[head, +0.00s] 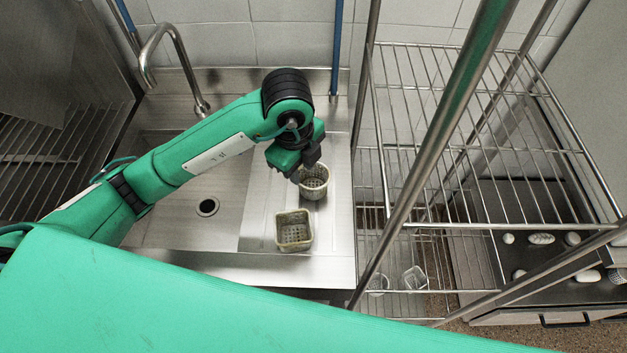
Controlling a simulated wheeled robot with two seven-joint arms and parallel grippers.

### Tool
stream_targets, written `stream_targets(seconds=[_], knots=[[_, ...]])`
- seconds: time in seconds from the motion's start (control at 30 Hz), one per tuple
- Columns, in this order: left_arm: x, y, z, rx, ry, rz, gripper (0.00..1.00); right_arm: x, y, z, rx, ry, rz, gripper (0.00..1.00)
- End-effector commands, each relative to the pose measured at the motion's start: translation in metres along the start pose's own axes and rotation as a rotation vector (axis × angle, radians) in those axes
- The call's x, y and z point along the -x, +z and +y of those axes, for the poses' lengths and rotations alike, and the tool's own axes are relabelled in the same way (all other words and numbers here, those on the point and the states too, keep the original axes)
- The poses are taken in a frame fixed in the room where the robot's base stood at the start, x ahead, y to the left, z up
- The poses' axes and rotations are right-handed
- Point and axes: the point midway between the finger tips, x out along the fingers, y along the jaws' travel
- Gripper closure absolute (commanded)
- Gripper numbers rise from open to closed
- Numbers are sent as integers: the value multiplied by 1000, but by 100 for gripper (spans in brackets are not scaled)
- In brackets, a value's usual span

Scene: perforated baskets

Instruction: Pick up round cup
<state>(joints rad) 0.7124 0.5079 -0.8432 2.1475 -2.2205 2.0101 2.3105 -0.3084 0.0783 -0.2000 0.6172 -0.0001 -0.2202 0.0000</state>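The round cup (316,186) is a perforated, beige-grey basket. It stands upright on the steel drainboard beside the sink basin. My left gripper (303,172) is at the cup's upper-left rim, with its dark fingers pointing down. The fingers hide part of the rim, and I cannot tell whether they touch or grip it. A square perforated basket (294,231) stands on the drainboard nearer to me, a little left of the round cup. My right gripper is not in view.
A wire shelf rack (480,140) with metal posts stands close on the right. More small baskets (414,278) show low behind its wires. A curved faucet (172,60) rises at the back left. The sink basin (170,215) is empty around its drain.

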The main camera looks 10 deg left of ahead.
Motion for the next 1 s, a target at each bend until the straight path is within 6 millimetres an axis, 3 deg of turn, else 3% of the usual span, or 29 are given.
stream_targets(seconds=[0.2, 0.53, 0.8, 1.0], knots=[[-36, -1, 1, 2, 3, 2, 71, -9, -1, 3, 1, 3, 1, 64], [-56, 2, 0, 3, 3, -1, 71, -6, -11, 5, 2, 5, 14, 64], [-94, 6, -2, 2, 3, -1, 71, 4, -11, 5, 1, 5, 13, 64], [-101, 6, -2, 1, 0, -1, 71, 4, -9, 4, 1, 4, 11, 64]])
